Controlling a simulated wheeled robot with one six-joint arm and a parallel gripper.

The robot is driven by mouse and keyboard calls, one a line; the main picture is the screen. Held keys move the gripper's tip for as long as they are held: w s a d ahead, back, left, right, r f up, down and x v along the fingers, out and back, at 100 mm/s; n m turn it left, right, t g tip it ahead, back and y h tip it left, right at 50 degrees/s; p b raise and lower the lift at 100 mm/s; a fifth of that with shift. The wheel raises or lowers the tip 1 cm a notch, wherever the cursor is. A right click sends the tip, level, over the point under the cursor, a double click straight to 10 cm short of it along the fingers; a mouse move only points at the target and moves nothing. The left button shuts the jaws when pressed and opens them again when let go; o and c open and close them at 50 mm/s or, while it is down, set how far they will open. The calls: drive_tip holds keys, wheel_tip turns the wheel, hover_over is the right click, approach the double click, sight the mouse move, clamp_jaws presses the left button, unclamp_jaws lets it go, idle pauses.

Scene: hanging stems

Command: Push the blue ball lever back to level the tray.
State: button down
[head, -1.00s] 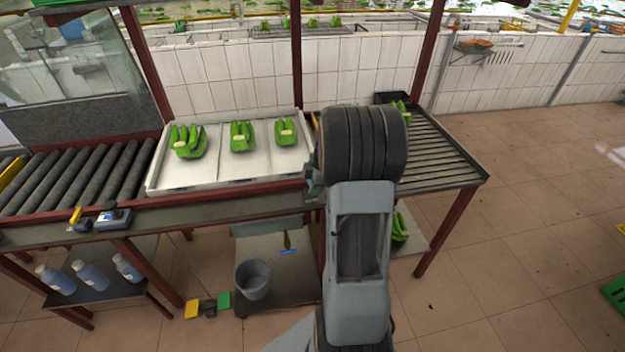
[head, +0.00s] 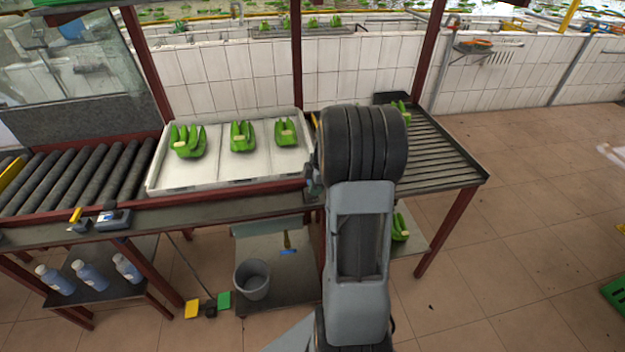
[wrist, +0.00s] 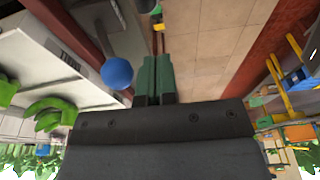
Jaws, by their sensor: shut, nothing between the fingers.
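The pale tray (head: 218,175) lies on the table between the left rollers and my arm, with three green banana bunches in it (head: 189,141) (head: 243,136) (head: 287,132). I cannot tell clearly whether it is tilted. The blue ball (wrist: 117,72) shows in the wrist view, just left of my fingers; the rest of its lever is hard to make out. In the head view my arm covers that place. My gripper (wrist: 155,72) has its green fingers shut together, holding nothing. It is beside the ball, with a small gap between them in the picture.
Dark rollers (head: 80,175) run left of the tray, and a slatted rack (head: 440,150) stands on the right. A grey bucket (head: 252,279) and bottles (head: 90,275) are below the table. A red post (head: 297,60) stands behind. The tiled floor at right is mostly clear.

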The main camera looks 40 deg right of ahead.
idle(0.4)
drive_tip(key=shift+f+b, duration=1.5)
drive_tip(key=shift+b, duration=0.05)
drive_tip(key=shift+w+d+p, duration=0.25)
drive_tip(key=shift+w+d, duration=0.45)
drive_tip(key=shift+w, duration=0.7)
drive_tip(key=shift+w+d+p, duration=0.3)
drive_tip(key=shift+w+d, duration=0.35)
drive_tip(key=shift+w, duration=0.8)
drive_tip(key=shift+w+d+p, duration=0.25)
drive_tip(key=shift+w+d, duration=0.45)
drive_tip(key=shift+w, duration=0.7)
drive_tip(key=shift+s+a, duration=0.1)
drive_tip(key=shift+s, duration=0.1)
drive_tip(key=shift+s+a+b, duration=0.1)
drive_tip(key=shift+s+b, duration=0.05)
drive_tip(key=shift+b, duration=0.15)
drive_tip(key=shift+s+a+r, duration=0.1)
drive_tip(key=shift+s+r, duration=0.05)
drive_tip(key=shift+s, duration=0.05)
wheel_tip(320, 180, up, 10)
drive_tip(key=p, duration=0.5)
drive_tip(key=shift+p, duration=0.4)
